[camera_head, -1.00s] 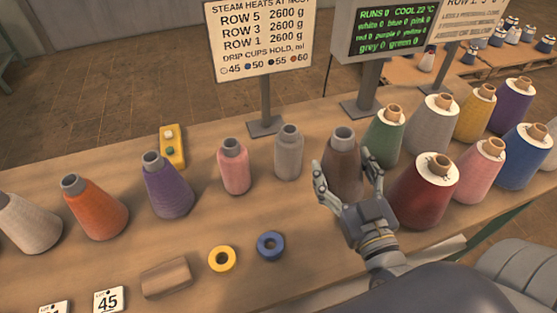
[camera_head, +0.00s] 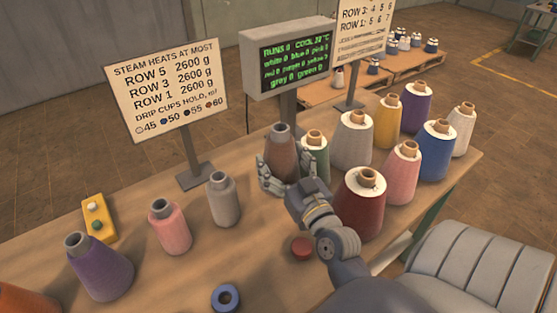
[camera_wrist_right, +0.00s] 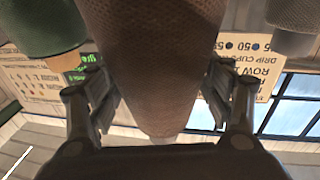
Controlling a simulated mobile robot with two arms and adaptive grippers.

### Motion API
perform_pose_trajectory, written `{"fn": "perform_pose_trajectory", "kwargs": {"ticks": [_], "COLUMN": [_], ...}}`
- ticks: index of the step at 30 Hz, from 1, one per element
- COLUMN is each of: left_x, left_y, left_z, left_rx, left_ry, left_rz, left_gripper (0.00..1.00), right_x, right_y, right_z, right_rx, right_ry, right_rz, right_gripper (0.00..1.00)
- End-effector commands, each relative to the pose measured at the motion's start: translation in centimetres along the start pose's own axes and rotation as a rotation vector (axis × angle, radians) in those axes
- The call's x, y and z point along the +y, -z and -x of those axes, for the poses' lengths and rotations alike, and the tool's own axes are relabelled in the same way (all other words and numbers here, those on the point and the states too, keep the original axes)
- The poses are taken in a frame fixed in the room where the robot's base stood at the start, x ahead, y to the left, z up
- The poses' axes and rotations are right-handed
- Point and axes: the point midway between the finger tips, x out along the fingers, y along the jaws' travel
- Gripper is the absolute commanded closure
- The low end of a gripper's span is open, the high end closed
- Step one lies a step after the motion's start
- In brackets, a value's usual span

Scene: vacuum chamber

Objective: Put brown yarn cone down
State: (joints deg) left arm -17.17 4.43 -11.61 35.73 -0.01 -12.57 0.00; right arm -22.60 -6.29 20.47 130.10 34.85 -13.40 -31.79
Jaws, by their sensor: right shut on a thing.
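The brown yarn cone (camera_head: 281,150) is upright between the fingers of my right gripper (camera_head: 288,178), which is shut on it. It sits behind the wrist, just left of the green cone (camera_head: 316,158), and overlaps its edge in the head view. In the right wrist view the brown cone (camera_wrist_right: 155,75) fills the middle, with a finger on each side. Its base is partly hidden by the fingers, and I cannot tell whether it touches the table. My left gripper is not in view.
On the table (camera_head: 150,265), a grey cone (camera_head: 223,200), pink cone (camera_head: 169,228) and purple cone (camera_head: 100,268) stand left. A dark red cone (camera_head: 361,205) and several others stand right. The display (camera_head: 288,60) is behind.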

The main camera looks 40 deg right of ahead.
Motion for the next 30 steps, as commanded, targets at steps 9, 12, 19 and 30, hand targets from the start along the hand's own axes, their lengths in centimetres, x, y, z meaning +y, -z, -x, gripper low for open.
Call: {"fn": "perform_pose_trajectory", "kwargs": {"ticks": [9,12,19,30], "left_x": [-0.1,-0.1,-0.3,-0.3], "left_y": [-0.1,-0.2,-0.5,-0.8], "left_z": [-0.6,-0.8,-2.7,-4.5], "left_rx": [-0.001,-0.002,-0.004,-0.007], "left_ry": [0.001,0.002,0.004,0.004], "left_rz": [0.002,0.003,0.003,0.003], "left_gripper": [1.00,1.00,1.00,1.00], "right_x": [1.3,1.4,1.4,1.4], "right_y": [-0.7,-0.8,-2.6,-4.2], "right_z": [-4.1,-4.3,-4.2,-4.0], "right_rx": [0.005,0.004,0.003,0.004], "right_ry": [-0.001,0.000,0.000,-0.001], "right_rz": [0.000,0.000,0.001,0.001], "right_gripper": [0.64,0.64,0.64,0.64]}}
